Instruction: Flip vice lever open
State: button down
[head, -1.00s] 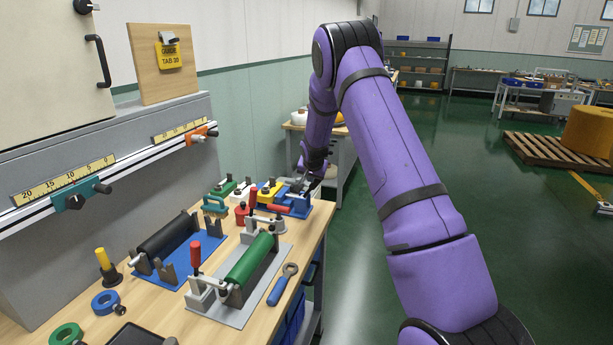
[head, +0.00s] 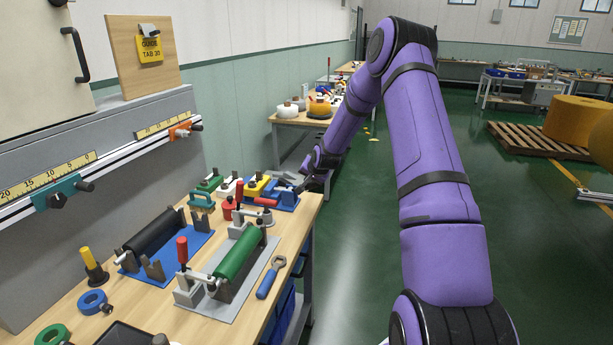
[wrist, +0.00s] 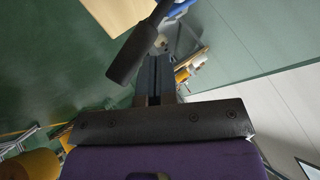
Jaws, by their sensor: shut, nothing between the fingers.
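A blue vice (head: 287,201) with a red handle sits at the far right end of the wooden bench in the head view. My gripper (wrist: 153,62) is shut and empty, its two dark fingers side by side in the wrist view. A dark cylindrical lever grip (wrist: 129,58) on a thin rod slants past the fingertips, close to them. I cannot tell whether they touch. In the head view my gripper (head: 303,187) is small and dark, just behind and right of the vice, and the lever's details are hard to make out there.
On the bench are a green roller (head: 238,254), a black roller (head: 150,235), a blue-handled wrench (head: 270,278) and several small coloured clamps left of the vice. A second table (head: 290,121) stands behind. Open green floor lies right of the bench.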

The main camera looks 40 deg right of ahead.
jog(key=shift+s+d+f, duration=0.35)
jog(key=shift+s+f, duration=0.15)
jog(key=shift+f, duration=0.15)
jog(key=shift+s+f, duration=0.2)
jog(key=shift+f, duration=0.05)
jog(key=w+a+r+v, duration=0.1)
jog(key=v, duration=1.1)
jog(key=shift+r, duration=0.25)
jog(key=shift+w, duration=0.15)
